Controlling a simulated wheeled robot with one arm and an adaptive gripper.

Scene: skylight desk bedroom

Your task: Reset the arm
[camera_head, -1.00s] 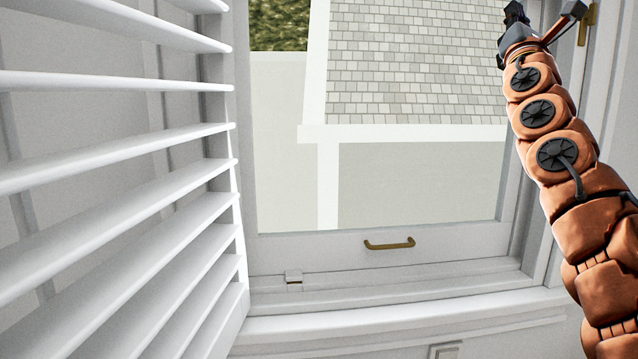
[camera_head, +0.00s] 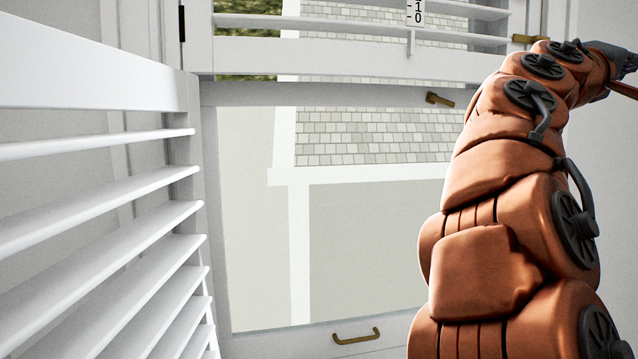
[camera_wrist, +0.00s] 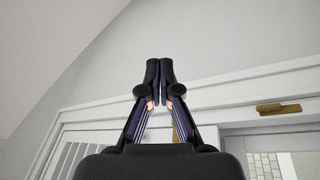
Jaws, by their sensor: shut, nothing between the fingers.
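My arm, in orange covers, rises along the right side of the head view and bends to the right at its top. My gripper (camera_wrist: 160,68) shows in the wrist view with its two dark fingers together and nothing between them. It points up toward a bare pale wall and ceiling, above a white window frame. In the head view the gripper is mostly cut off at the right edge, where only a dark part of the wrist shows.
A white slatted shutter (camera_head: 100,218) stands open at the left. A window (camera_head: 370,245) with a brass handle (camera_head: 356,337) fills the middle. A brass latch (camera_head: 440,99) sits on its upper rail. Another brass piece (camera_wrist: 278,108) shows on the frame in the wrist view.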

